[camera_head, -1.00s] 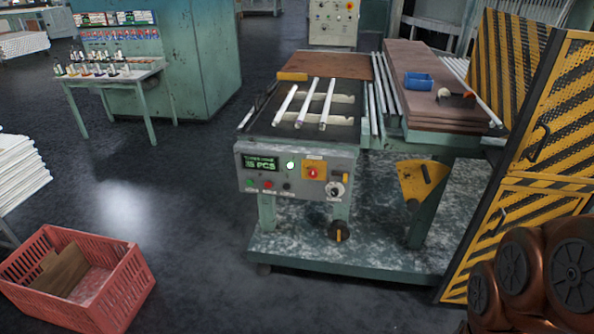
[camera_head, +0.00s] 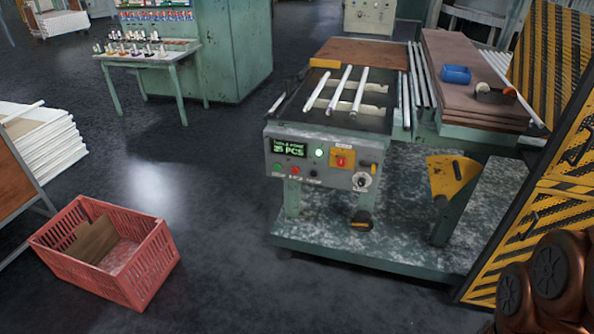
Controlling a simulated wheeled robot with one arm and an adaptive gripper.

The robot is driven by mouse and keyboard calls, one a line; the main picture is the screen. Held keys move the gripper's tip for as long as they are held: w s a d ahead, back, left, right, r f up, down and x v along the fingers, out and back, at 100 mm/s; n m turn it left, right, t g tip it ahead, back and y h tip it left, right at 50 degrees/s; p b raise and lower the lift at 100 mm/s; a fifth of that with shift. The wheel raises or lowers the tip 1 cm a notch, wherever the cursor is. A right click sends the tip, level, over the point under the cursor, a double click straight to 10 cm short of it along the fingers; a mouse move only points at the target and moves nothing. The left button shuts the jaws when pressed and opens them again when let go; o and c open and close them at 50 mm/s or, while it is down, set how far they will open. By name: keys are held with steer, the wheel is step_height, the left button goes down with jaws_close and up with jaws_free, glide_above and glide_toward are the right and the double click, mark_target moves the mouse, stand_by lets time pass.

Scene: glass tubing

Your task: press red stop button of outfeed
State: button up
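The outfeed table (camera_head: 292,118) stands right of centre in the head view, with several glass tubes (camera_head: 340,90) lying across its top. Its grey front panel (camera_head: 320,181) faces me. A red stop button (camera_head: 341,161) sits on a yellow square plate on this panel. A smaller red button (camera_head: 293,171) and a green one (camera_head: 277,168) are at the panel's left. A green lamp (camera_head: 319,153) glows beside a lit display (camera_head: 287,147). My gripper is not in view, and nothing touches the panel.
A red crate (camera_head: 150,268) with cardboard inside stands on the floor at lower left. Black-and-yellow striped guard panels (camera_head: 545,215) rise on the right. A yellow bracket (camera_head: 449,180) stands right of the panel. The floor between crate and outfeed is clear.

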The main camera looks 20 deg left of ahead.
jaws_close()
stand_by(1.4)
